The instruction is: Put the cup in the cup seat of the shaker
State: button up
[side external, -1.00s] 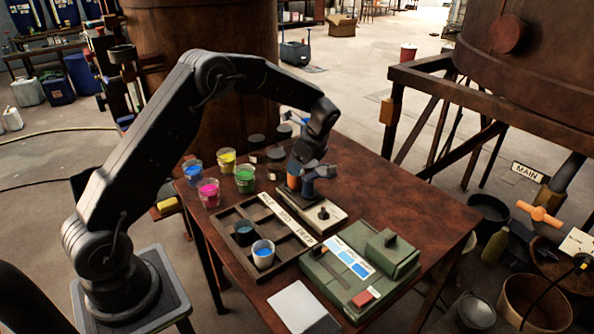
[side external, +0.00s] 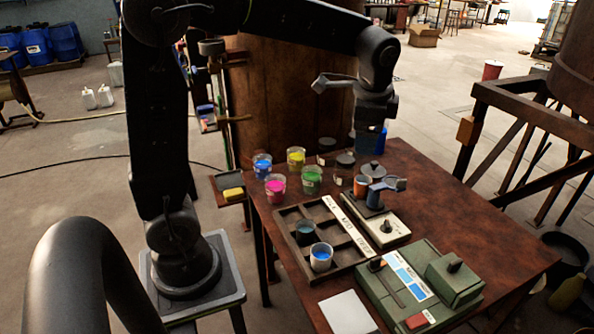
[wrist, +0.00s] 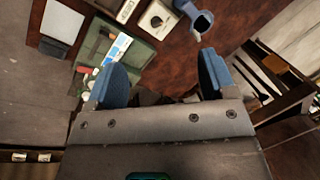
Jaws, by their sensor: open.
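The shaker (side external: 391,232) stands on the brown table, a pale base with a dark knob, a dark post and a blue-grey ring-shaped cup seat (side external: 397,184). In the wrist view the shaker (wrist: 157,19) is at the top, and its seat (wrist: 202,22) looks dark inside. An orange cup (side external: 361,184) stands beside or behind the post; I cannot tell whether they touch. A white cup with blue contents (side external: 321,258) sits in the tray. Which cup is the task's cup is not clear. My gripper (side external: 371,150), with blue fingers, is open and empty above the table's back part.
The wooden divided tray (side external: 293,212) also holds a dark teal cup (side external: 305,232). Paint cups stand behind it: blue (side external: 262,166), yellow (side external: 296,159), pink (side external: 275,187), green (side external: 312,180). A green box device (side external: 410,280) is in front. The table's right part is clear.

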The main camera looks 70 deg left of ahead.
jog(key=s+d+n+t+h, duration=0.1)
jog(key=s+d+n+t, duration=0.1)
jog(key=s, duration=0.7)
jog(key=s+d+n+t+h, duration=0.1)
jog(key=s+d+n, duration=0.3)
jog(key=s, duration=0.5)
jog(key=shift+s+d+f+n+t, duration=0.35)
jog(key=shift+d+f+n+t, duration=0.1)
jog(key=shift+n, duration=0.35)
jog(key=shift+c, duration=0.3)
